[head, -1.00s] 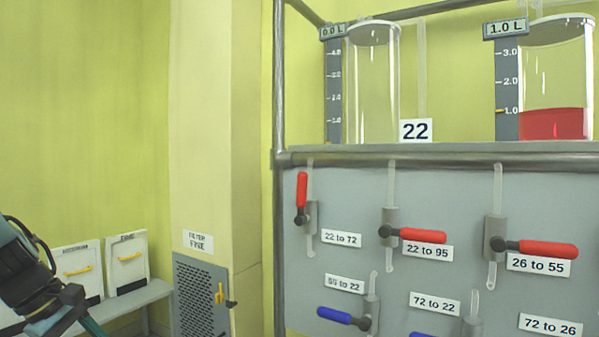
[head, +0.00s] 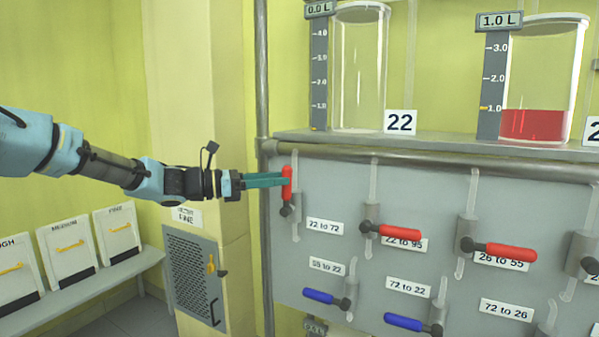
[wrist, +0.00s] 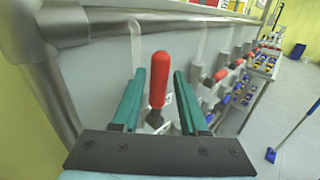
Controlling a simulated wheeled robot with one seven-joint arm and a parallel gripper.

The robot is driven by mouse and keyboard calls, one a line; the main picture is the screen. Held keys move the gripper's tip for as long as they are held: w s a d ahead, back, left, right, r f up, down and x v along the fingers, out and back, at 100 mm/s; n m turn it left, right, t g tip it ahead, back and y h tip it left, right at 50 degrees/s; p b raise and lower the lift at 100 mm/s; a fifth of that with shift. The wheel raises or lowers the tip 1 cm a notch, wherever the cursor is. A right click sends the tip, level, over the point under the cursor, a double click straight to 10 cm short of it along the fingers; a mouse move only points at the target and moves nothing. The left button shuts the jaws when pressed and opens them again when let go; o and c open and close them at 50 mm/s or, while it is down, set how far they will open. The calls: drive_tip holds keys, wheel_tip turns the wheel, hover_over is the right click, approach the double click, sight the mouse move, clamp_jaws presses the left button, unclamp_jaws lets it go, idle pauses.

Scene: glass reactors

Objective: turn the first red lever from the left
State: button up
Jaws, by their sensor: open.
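The first red lever from the left (head: 287,184) stands upright on its valve, beside the label "22 to 72" (head: 325,227). My gripper (head: 286,181) has come in from the left at the lever's height. In the wrist view the same red lever (wrist: 160,80) stands between the two green fingers of my gripper (wrist: 161,90). The fingers are open, with a gap on each side of the lever. The second red lever (head: 392,231) and the third red lever (head: 499,251) lie sideways, pointing right.
Blue levers (head: 326,297) sit in a lower row on the grey panel (head: 340,190). A metal post (head: 262,120) and a horizontal rail (head: 400,156) frame the panel close to my gripper. Glass vessel 22 (head: 358,70) is empty; the vessel to its right (head: 540,125) holds red liquid.

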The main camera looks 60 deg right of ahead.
drive_tip(key=shift+p+x, duration=0.85)
drive_tip(key=shift+x, duration=2.2)
drive_tip(key=shift+f, duration=0.1)
clamp_jaws()
